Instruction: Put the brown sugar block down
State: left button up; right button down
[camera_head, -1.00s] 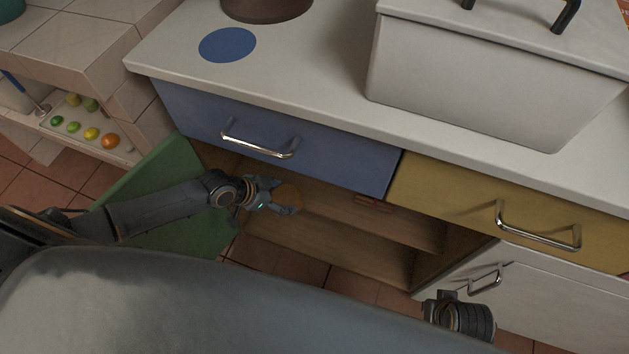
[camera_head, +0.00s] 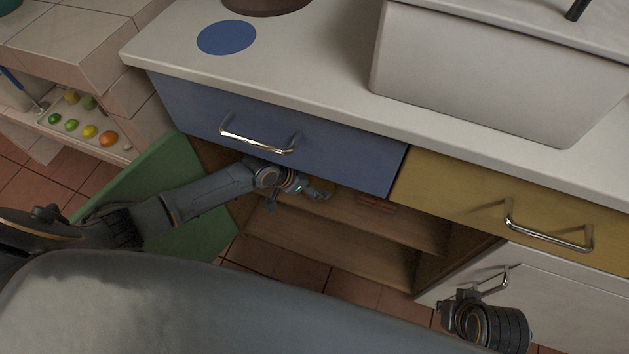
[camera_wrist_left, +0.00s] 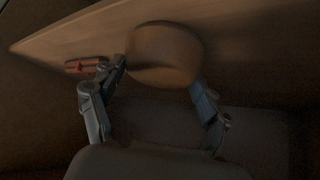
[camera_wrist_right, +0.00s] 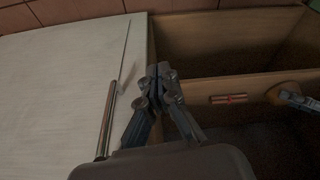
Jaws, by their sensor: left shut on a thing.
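The brown sugar block (camera_wrist_left: 163,52) is a rounded brown lump between the two fingers of my left gripper (camera_wrist_left: 160,82). The gripper is shut on it. In the head view my left gripper (camera_head: 318,194) reaches into the open cabinet under the blue drawer, and the block is mostly hidden there. The block (camera_wrist_right: 286,90) also shows at the right edge of the right wrist view, close to the wooden shelf (camera_head: 390,222). I cannot tell if it touches the shelf. My right gripper (camera_wrist_right: 160,72) is shut and empty, in front of the white cabinet door.
A small red item (camera_head: 377,205) lies on the shelf, right of my left gripper. The green door (camera_head: 150,185) stands open at left. The blue drawer (camera_head: 280,130) is close above my left arm. The white door (camera_head: 560,300) with its handle is near my right gripper.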

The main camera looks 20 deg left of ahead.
aim_at(317, 182)
pick_arm(q)
jog(key=o, duration=1.5)
jog(key=shift+c, duration=0.2)
pick_arm(e)
jog(key=shift+r, duration=0.1)
jog(key=shift+r, duration=0.1)
pick_arm(q)
jog(key=p+v, duration=0.1)
jog(key=v, duration=0.2)
jog(key=shift+r, duration=0.15)
jog(key=s+a+p, duration=0.1)
jog(key=s+a, duration=0.6)
jog(key=s, duration=0.2)
jog(key=s+d+f+n+y, duration=0.1)
jog(key=s+d+f+n, duration=0.1)
jog(key=s+d, duration=0.45)
jog(key=s+a+f+n+g+y, duration=0.1)
jog(key=s+a+n+g+y, duration=0.1)
jog(key=s, duration=0.4)
jog(key=shift+s+a+f+n+g+y, duration=0.2)
jog(key=shift+f+n+g+y, duration=0.15)
jog(key=shift+n+g+y, duration=0.45)
pick_arm(e)
notch_tip(317, 182, down, 9)
jog(key=shift+w+a+g, duration=0.15)
jog(key=shift+w+g, duration=0.05)
jog(key=shift+g, duration=0.1)
